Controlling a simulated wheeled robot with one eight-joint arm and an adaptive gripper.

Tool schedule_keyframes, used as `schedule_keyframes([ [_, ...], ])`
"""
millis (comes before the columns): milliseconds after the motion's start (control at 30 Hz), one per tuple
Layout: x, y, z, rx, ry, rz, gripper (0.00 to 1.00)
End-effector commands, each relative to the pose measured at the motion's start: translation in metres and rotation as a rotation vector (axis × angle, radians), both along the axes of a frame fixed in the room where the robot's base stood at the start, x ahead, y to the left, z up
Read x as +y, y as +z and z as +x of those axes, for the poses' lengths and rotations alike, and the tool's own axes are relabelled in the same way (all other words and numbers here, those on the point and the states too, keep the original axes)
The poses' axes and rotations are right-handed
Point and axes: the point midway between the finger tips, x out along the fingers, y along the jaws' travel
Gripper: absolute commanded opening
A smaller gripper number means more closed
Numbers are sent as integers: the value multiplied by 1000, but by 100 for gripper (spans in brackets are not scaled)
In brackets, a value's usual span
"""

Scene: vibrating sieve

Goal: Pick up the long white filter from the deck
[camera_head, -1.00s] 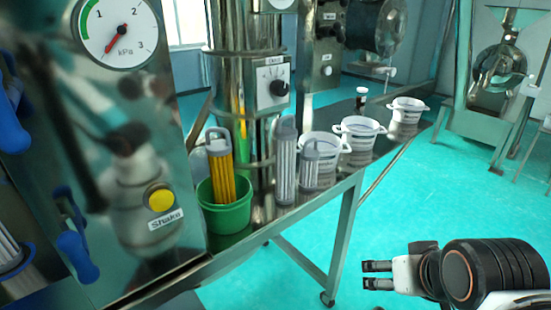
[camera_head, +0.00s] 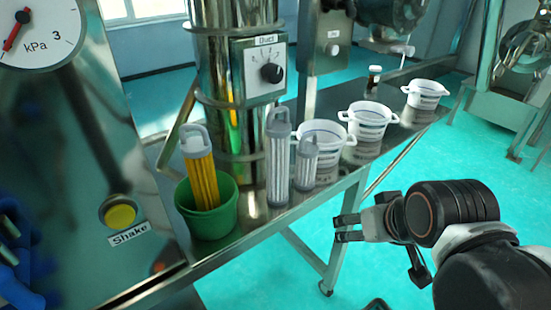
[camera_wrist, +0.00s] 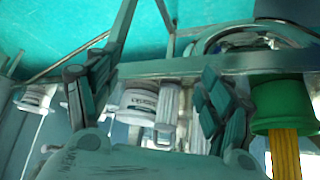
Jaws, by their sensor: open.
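The long white filter (camera_head: 278,158) stands upright on the metal deck (camera_head: 248,232), with a grey cap and pleated white sides. A shorter white filter (camera_head: 306,164) stands just right of it. My gripper (camera_head: 345,229) is open and empty, in front of the deck's edge and to the right of both filters, apart from them. In the wrist view, my gripper's fingers (camera_wrist: 145,78) are spread wide. One pleated filter (camera_wrist: 167,106) shows between them there; another is partly hidden behind the right finger.
A green bucket (camera_head: 222,222) holding a yellow filter (camera_head: 203,182) stands left of the long filter. Several white buckets, the nearest one (camera_head: 325,138) behind the short filter, line the deck to the right. A steel column (camera_head: 238,130) rises behind. Open floor lies before the deck.

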Motion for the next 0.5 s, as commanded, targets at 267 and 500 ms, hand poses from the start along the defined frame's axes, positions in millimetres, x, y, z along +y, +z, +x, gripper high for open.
schedule_keyframes([
  [267,10,33,15,18,71,-6,74],
  [500,26,74,38,38,182,-12,74],
])
